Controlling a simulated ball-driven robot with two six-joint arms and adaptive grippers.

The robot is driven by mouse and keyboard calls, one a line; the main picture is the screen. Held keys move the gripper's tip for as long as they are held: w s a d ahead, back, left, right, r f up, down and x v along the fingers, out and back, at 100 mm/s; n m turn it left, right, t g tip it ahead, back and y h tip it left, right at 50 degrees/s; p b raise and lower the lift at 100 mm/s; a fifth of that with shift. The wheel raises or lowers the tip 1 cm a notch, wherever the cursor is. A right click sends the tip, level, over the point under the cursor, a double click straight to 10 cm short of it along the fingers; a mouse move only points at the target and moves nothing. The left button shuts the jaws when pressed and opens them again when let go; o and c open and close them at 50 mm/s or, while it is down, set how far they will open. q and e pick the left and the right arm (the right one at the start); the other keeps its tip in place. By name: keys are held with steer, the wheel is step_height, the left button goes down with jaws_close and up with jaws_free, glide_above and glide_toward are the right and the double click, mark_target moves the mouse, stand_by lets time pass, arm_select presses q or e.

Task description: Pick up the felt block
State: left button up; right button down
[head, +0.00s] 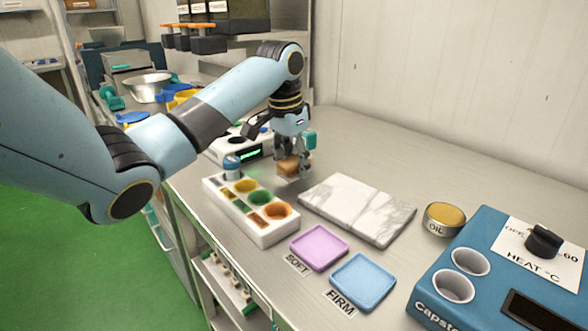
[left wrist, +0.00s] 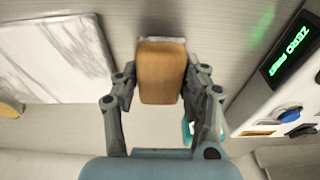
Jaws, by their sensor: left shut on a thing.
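The felt block appears to be the tan-brown block (head: 288,167) above the steel bench, left of the marble slab. My left gripper (head: 294,160) points down and is shut on it. In the left wrist view the brown block (left wrist: 161,72) sits between the two fingers of my left gripper (left wrist: 161,85), one finger on each side. A thin grey edge shows at the block's far end; I cannot tell whether the block touches what is below. My right gripper is not in view.
A white tray (head: 226,202) with coloured wells stands nearby, with a display device (head: 229,153) behind. The marble slab (head: 357,208) lies to the right. Pink (head: 320,247) and blue (head: 363,281) trays, an oil pot (head: 443,219) and a blue heater (head: 496,262) are in front and right.

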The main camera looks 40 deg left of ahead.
arm_select(q)
step_height(320, 180, up, 2)
steer(key=d+r, duration=0.1)
steer(key=d, duration=0.1)
steer(key=d+r, duration=0.2)
steer(key=d, duration=0.1)
steer(key=d+r, duration=0.1)
steer(key=d, duration=0.1)
steer(key=shift+s+d+r+p, duration=0.1)
steer(key=shift+d+r+p, duration=0.05)
steer(key=shift+r+p, duration=0.25)
steer(key=shift+s+d+r+p, duration=0.1)
steer(key=shift+d+r+p, duration=0.3)
steer(key=shift+d+p, duration=0.35)
steer(key=shift+d+r+p, duration=0.45)
steer(key=shift+d+p, duration=0.25)
steer(key=shift+p, duration=0.05)
steer(key=shift+s+d+r+p, duration=0.1)
steer(key=shift+d+r+p, duration=0.3)
steer(key=shift+d+p, duration=0.35)
steer(key=o, duration=0.5)
steer(key=c, duration=0.3)
steer(key=shift+c, duration=0.2)
